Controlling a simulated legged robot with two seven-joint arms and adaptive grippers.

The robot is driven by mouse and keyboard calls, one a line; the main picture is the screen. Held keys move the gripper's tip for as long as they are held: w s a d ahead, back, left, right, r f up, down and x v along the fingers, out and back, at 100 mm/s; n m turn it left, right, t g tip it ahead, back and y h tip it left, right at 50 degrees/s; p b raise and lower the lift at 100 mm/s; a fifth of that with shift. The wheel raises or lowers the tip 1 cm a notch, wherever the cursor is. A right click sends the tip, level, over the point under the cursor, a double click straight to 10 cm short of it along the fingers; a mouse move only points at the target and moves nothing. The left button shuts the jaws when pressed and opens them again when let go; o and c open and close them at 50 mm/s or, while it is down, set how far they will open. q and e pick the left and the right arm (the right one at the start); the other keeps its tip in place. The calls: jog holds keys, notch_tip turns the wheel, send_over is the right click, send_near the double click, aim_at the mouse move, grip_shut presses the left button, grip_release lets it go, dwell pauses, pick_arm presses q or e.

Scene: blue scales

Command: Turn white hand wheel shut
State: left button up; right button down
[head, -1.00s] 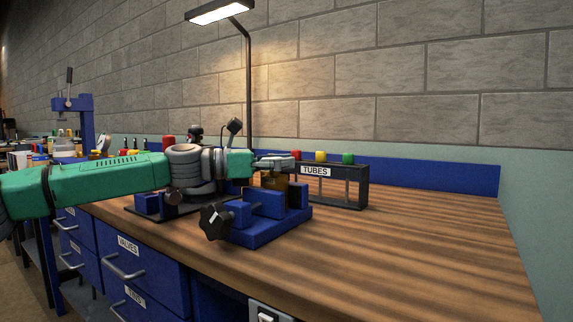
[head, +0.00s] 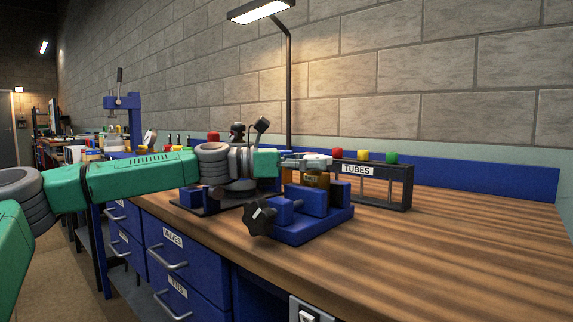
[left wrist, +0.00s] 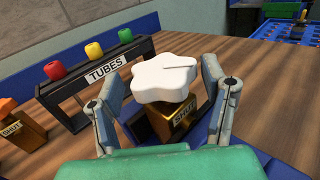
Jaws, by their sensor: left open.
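The white hand wheel (left wrist: 165,77) is a lobed knob in the left wrist view. It sits on top of a brass-coloured valve body (left wrist: 184,114) with a "SHUT" label. The valve stands in a blue vise (head: 297,219) on the bench, partly hidden in the head view. My left gripper (left wrist: 164,84) is open, with one finger on each side of the wheel. I cannot tell whether either finger touches it. In the head view my left gripper (head: 305,161) reaches over the vise from the left. My right gripper is not in view.
A black "TUBES" rack (head: 383,170) with red, yellow and green caps stands behind the vise. Another brass valve with an orange wheel (left wrist: 7,107) is at the left of the wrist view. The wooden bench (head: 455,235) is clear to the right.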

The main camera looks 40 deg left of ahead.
pick_arm(q)
jog(key=v, duration=0.8)
jog(key=shift+s+a+f, duration=0.15)
jog(key=shift+s+a, duration=0.05)
jog(key=shift+a, duration=0.15)
